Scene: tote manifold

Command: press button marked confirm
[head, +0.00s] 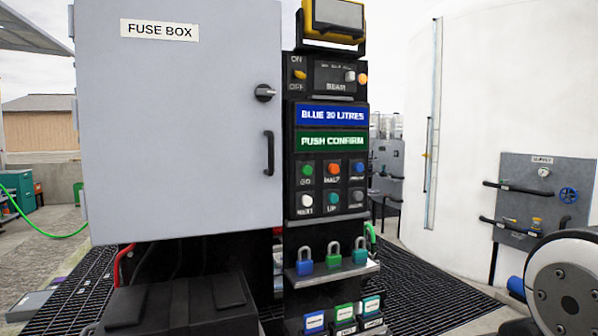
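A black control panel (290,228) stands upright in the middle of the head view. It has two rows of round push buttons. The top row has a green button (307,170) marked GO, an orange-red button (332,168) marked HALT and a blue button (358,167) whose small label is too blurred to read surely. The lower row has a white button (307,200) marked NEXT, a teal button (333,198) marked UP and a grey button (358,195) with a blurred label. A green display (332,142) above reads PUSH CONFIRM. My gripper is not in view.
A grey fuse box (180,120) with its door shut stands left of the panel. A blue display (332,115) reads BLUE 30 LITRES. A shelf (345,272) with three padlocks juts out below the buttons. A white tank (490,80) stands at right.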

